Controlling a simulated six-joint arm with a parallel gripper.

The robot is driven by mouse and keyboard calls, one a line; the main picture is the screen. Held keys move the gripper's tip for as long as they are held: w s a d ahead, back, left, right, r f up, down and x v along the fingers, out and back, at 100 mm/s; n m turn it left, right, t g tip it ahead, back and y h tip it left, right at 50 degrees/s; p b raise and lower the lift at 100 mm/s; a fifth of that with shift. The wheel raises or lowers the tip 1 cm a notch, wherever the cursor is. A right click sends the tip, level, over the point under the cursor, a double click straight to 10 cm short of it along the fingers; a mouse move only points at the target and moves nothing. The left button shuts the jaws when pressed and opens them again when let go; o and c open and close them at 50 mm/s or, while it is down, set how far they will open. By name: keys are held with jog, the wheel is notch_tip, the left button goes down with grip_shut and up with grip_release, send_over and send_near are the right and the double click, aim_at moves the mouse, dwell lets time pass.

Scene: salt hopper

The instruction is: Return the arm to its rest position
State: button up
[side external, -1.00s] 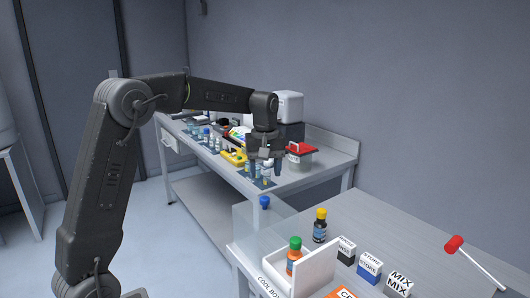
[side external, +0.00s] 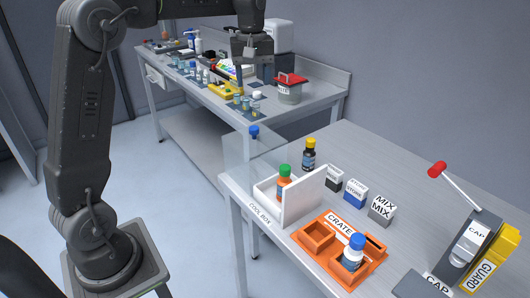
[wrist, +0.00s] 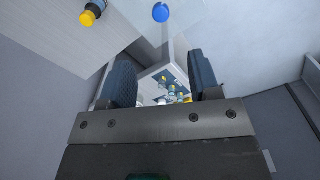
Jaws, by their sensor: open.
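My gripper (side external: 256,80) hangs from the end of my raised arm in the side view, apparently above the back bench (side external: 318,101). In the wrist view its two dark fingers (wrist: 161,66) stand well apart with nothing held between them. Several small jars on the back bench show beyond the gap, apart from the fingers. The exact height of my gripper over the bench is hard to tell.
A red-lidded pot (side external: 290,90) stands beside my gripper. The near table holds the cool box (side external: 305,196) with a green-capped bottle (side external: 284,184), an orange crate (side external: 318,257) with a blue-capped bottle (side external: 352,253), a yellow-capped bottle (side external: 309,155) and a cap stand (side external: 470,242).

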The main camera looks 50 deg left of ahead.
jog(key=s+d+r+m+t, duration=0.1)
jog(key=s+d+m+t, duration=0.2)
jog(key=s+d+m, duration=0.6)
jog(key=s+d+f+m+t, duration=0.1)
jog(key=s+d+f, duration=0.1)
jog(key=s, duration=0.5)
jog(key=s+d+f+m+t, duration=0.1)
jog(key=s+d+f+m, duration=0.1)
jog(key=s, duration=0.5)
notch_tip(320, 180, down, 2)
jog(key=shift+s+d+f+m, duration=0.1)
jog(key=shift+s+d+m, duration=0.25)
jog(key=shift+d, duration=0.5)
